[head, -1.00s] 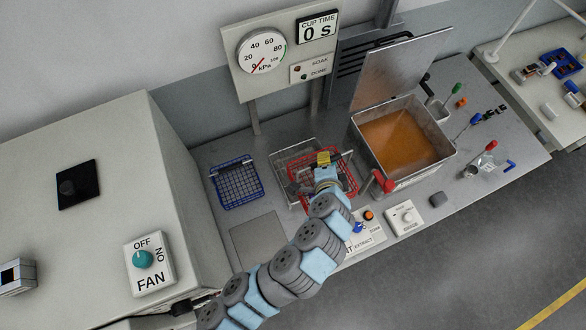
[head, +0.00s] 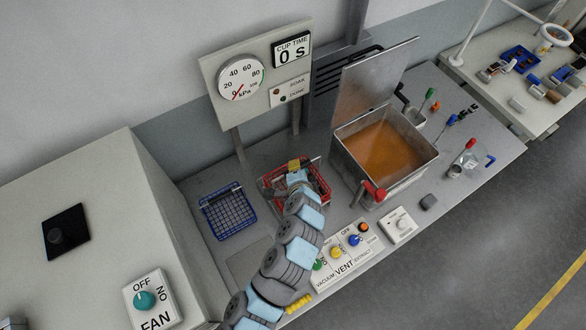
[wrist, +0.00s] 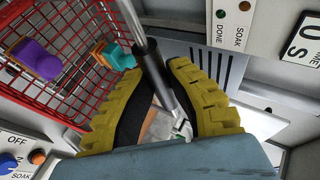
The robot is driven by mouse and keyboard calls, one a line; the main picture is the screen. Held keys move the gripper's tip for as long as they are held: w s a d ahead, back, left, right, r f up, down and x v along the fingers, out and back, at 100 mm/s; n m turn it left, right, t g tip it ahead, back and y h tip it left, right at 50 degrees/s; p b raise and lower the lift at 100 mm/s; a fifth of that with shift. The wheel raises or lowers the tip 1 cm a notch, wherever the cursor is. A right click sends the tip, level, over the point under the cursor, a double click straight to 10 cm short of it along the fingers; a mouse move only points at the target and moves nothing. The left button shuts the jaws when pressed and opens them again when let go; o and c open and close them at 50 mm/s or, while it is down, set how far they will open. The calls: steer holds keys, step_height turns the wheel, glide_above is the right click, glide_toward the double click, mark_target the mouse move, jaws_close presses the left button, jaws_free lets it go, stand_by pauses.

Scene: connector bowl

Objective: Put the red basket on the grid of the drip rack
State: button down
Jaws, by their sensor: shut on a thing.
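The red basket (head: 324,190) is a red wire basket at the middle of the bench in the head view, partly covered by my arm. My gripper (head: 294,166) is over it. In the wrist view, my gripper's yellow-padded fingers (wrist: 160,88) are shut around the dark rod of the basket's handle (wrist: 148,62). The red mesh (wrist: 75,48) is on the left, with a purple piece (wrist: 38,60) and a teal and orange piece (wrist: 113,54) inside. The drip rack is mostly hidden by the basket and my arm. I cannot tell whether the basket touches its grid.
A blue basket (head: 228,213) stands just left. An open tank of orange liquid (head: 392,150) with a raised lid (head: 372,72) stands right. Valve panel (head: 345,254) is at the front edge. A gauge board (head: 258,80) rises behind.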

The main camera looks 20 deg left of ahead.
steer(key=w+a+f+b, duration=0.1)
steer(key=f, duration=0.1)
steer(key=w+a+f+b, duration=0.1)
steer(key=w+f, duration=0.1)
steer(key=w+a+f+b, duration=0.1)
steer(key=f, duration=0.1)
steer(key=shift+w+f, duration=0.1)
steer(key=shift+w, duration=0.15)
step_height(320, 180, down, 3)
steer(key=shift+s+b, duration=0.1)
steer(key=shift+b, duration=0.9)
steer(key=c, duration=1.2)
jaws_free()
